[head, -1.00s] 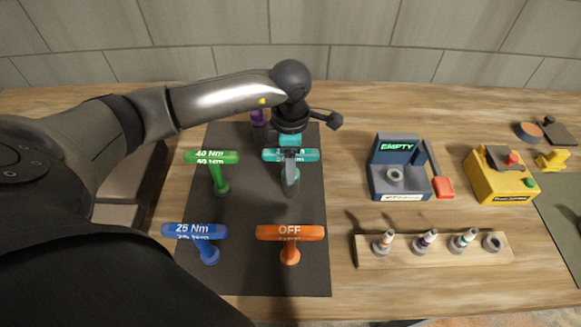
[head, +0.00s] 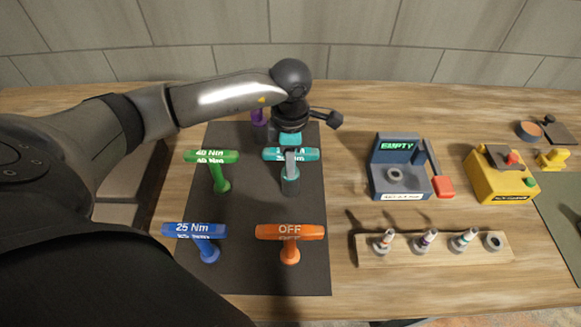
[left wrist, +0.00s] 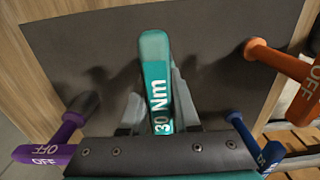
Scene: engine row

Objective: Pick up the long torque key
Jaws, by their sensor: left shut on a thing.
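My left gripper (head: 290,158) is shut on the handle of a teal T-shaped key (head: 307,154), which stands on the dark mat (head: 250,215). In the left wrist view the teal key (left wrist: 156,75) reads "30 Nm" and sits between my two grey fingers (left wrist: 158,105). Other T-shaped keys stand around it: a green one marked 40 Nm (head: 212,157), a blue one marked 25 Nm (head: 194,231), an orange one marked OFF (head: 290,232) and a partly hidden purple one (head: 258,117). I cannot tell by length which is the long torque key.
Right of the mat are a blue-grey device (head: 385,178) reading EMPTY with a red-ended lever, a yellow box (head: 500,183) and a wooden rack (head: 370,255) with several small pieces. A wall stands behind the bench. Bare wood lies between mat and device.

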